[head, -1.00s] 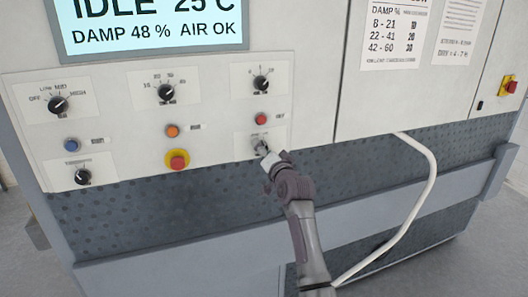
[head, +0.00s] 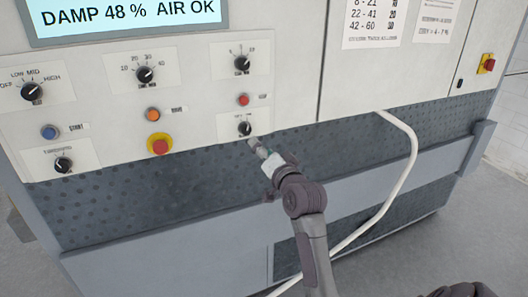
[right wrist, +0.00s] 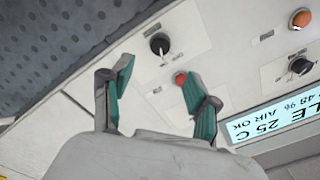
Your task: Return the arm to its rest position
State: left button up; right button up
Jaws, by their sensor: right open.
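My right gripper (head: 256,145) is just below and in front of the lower right knob (head: 245,129) on the washer's control panel (head: 110,115). In the right wrist view the gripper (right wrist: 158,95) shows two teal-padded fingers spread apart with nothing between them. The same black knob (right wrist: 160,44) lies beyond the fingertips there, apart from them. My left gripper is not in view.
The panel also has several black knobs, a blue button (head: 50,132), an orange button (head: 152,114), a red button (head: 243,100) and a red emergency stop (head: 159,144). A display (head: 125,14) is above. A white hose (head: 408,165) curves right of my arm. A grey rail (head: 350,205) crosses below.

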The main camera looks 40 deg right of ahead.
jog(key=shift+s, duration=0.4)
